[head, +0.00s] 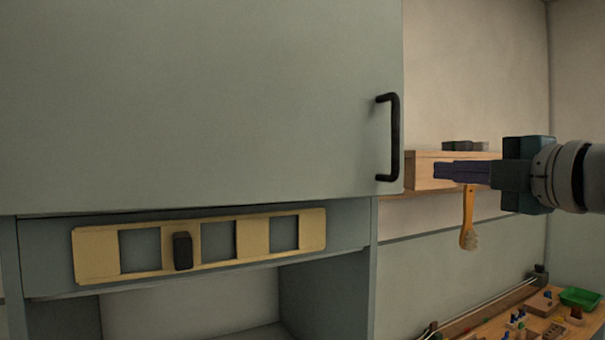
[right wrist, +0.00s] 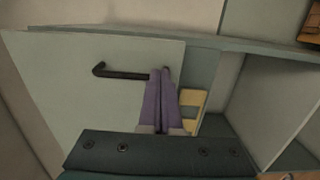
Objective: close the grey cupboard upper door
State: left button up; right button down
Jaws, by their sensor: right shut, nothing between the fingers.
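The grey cupboard upper door (head: 200,100) fills the upper left of the head view. Its right edge juts past the cupboard side (head: 362,260) below, so it looks ajar; how far I cannot tell. A black bar handle (head: 394,138) stands upright near that edge. My right gripper (head: 437,170) is shut and empty, to the right of the handle and apart from it, pointing left. In the right wrist view the door (right wrist: 95,95) and handle (right wrist: 120,73) lie beyond the purple fingertips (right wrist: 161,70), which overlap one handle end. My left gripper is not in view.
A yellow slotted strip (head: 180,245) with a dark block (head: 182,251) is on the cupboard below the door. A wooden shelf (head: 425,170) and a hanging brush (head: 467,220) are behind my right gripper. A workbench with small parts and a green tray (head: 580,298) is lower right.

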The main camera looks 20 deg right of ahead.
pick_arm(q)
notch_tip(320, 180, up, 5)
jog(key=p, duration=0.5)
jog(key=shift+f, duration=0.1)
pick_arm(e)
jog(key=w, duration=0.9)
jog(key=shift+d, duration=0.1)
